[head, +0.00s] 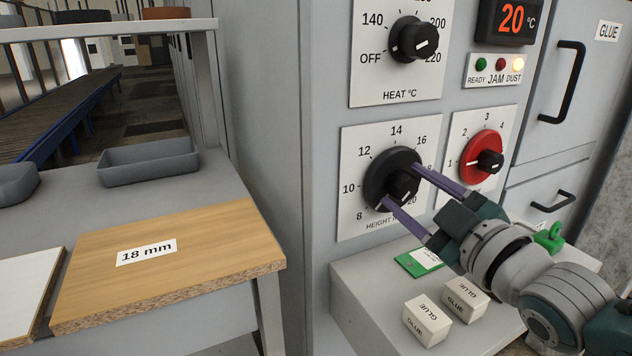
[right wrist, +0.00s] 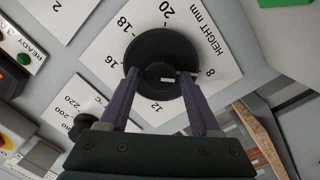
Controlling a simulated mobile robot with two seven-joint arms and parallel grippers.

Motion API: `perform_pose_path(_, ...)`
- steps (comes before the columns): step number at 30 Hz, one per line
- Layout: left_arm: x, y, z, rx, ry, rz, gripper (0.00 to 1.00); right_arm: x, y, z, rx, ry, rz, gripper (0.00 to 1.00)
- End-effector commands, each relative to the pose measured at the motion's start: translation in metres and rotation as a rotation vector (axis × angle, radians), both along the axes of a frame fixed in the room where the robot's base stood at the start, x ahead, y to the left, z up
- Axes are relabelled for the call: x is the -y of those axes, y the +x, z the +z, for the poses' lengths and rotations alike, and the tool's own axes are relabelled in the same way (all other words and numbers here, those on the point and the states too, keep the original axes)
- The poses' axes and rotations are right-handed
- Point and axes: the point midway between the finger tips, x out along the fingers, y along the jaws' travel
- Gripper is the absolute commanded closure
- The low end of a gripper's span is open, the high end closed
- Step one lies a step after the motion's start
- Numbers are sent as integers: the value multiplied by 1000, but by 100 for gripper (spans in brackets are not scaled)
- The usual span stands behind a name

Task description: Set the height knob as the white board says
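The height knob (head: 377,172) is a black dial with a smaller raised grip, on a white scale plate (head: 352,222) marked 8 to 20. The knob also fills the middle of the right wrist view (right wrist: 160,48). My right gripper (head: 399,183) is open, its two purple fingers on either side of the raised grip. Small gaps seem to show; contact is unclear. I cannot surely read the knob's pointer. The white board (head: 22,290) lies at the far left, cut off by the picture edge; no writing on it shows. My left gripper is not in view.
A wood-coloured board (head: 190,262) labelled 18 mm lies beside the white board. The heat knob (head: 408,38) is above the height knob and a red knob (head: 476,145) is to its right. Two glue blocks (head: 427,322) sit on the ledge below.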

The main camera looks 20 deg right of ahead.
Motion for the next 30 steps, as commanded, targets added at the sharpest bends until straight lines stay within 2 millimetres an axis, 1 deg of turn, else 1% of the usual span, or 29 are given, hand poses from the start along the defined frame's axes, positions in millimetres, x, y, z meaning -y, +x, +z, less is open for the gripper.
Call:
perform_pose_path(1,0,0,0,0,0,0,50,0,0,0,0,0,0,43)
perform_pose_path(2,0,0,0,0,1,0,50,0,0,0,0,0,0,46)
perform_pose_path(16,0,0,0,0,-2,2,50,0,0,0,0,0,0,99)
perform_pose_path(23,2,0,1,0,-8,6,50,0,0,0,0,7,0,100)
perform_pose_path(30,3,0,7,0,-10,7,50,0,0,2,-7,84,0,100)
